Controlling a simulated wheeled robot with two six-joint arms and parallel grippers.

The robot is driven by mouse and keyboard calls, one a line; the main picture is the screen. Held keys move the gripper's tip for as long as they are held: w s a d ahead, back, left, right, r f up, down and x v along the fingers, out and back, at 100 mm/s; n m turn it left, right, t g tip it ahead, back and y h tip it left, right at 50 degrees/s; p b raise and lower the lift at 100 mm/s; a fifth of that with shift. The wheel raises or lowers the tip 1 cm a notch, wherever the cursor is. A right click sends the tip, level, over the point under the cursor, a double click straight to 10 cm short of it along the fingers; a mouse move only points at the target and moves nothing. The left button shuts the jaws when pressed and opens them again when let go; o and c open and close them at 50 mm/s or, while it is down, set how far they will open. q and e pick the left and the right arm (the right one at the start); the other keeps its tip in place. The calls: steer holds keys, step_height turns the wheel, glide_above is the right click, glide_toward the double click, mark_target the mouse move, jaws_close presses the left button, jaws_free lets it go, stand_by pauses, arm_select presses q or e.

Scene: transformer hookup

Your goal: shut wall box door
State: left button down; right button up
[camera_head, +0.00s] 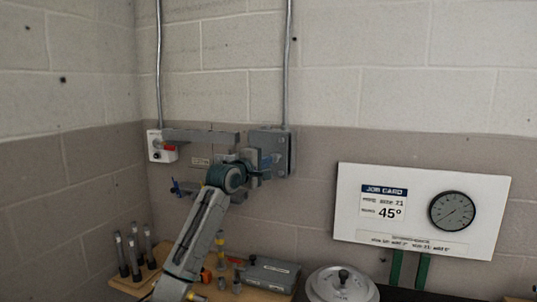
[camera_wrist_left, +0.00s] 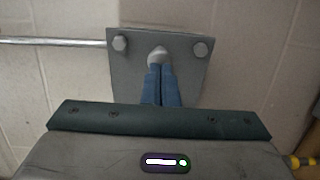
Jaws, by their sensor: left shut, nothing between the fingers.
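The wall box (camera_head: 284,145) is a grey metal box on the brick wall, below a vertical conduit. Its front looks like a flat grey plate. In the left wrist view this plate (camera_wrist_left: 187,60) shows two bolt heads near its far corners and a pale rounded knob between them. My left gripper (camera_head: 275,160) is at the front of the box, its blue fingers (camera_wrist_left: 161,82) together and empty. Their tips overlap the knob; I cannot tell whether they touch it. My gripper hides the box's lower left part, and how far the door stands open is unclear. My right gripper is out of view.
A grey horizontal bar (camera_head: 205,137) and a white switch box (camera_head: 155,146) with a red part are left of the wall box. A white job card board (camera_head: 408,215) with a gauge is at right. Bottles (camera_head: 134,255), a grey case (camera_head: 270,272) and a round lidded pot (camera_head: 342,285) stand below.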

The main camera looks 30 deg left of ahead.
mark_target(284, 156)
arm_select(q)
steer(key=shift+w, duration=0.75)
steer(key=w+p, duration=0.1)
steer(key=w+d+p, duration=0.1)
steer(key=w, duration=0.1)
steer(key=shift+w+d+r, duration=0.1)
steer(key=shift+w+d, duration=0.05)
steer(key=shift+d, duration=0.05)
